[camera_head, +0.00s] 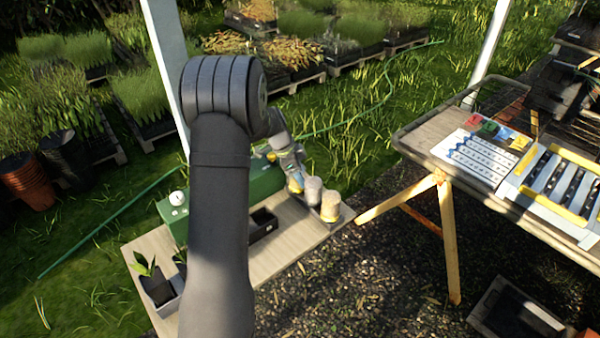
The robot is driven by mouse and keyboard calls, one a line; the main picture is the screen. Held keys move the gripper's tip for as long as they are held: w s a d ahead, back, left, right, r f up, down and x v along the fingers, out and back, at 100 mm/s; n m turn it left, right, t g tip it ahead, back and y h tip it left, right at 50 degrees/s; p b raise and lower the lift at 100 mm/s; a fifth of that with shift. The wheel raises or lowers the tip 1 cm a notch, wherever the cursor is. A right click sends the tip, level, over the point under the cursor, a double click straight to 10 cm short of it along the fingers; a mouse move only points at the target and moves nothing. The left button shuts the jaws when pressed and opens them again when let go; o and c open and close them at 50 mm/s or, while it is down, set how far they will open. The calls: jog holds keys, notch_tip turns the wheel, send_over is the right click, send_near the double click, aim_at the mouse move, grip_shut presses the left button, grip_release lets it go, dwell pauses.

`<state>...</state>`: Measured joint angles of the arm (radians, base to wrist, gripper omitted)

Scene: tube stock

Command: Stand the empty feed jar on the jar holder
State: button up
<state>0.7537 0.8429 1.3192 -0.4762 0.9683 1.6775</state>
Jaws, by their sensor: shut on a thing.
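My gripper (299,185) is small in the head view, at the far right end of the wooden bench, with yellow showing near its tip. It is shut on a pale grey, see-through jar (313,190), which looks empty and roughly upright. The fingertips are too small to make out. A tan-yellow jar-like cylinder (330,208) stands close beside the pale jar, to its right and nearer. I cannot pick out the jar holder for certain. My arm hides part of the bench.
The bench (290,244) carries a long green box (262,184), a dark tray (262,224) and a potted seedling (158,286) at its left end. A second table (420,148) with trays stands at the right. The bench's front right edge is clear.

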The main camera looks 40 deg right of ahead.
jog(key=o, duration=1.1)
jog(key=shift+o, duration=0.2)
jog(key=v, duration=1.7)
jog(key=shift+w+a, duration=0.1)
jog(key=x, duration=1.7)
jog(key=shift+f, duration=0.1)
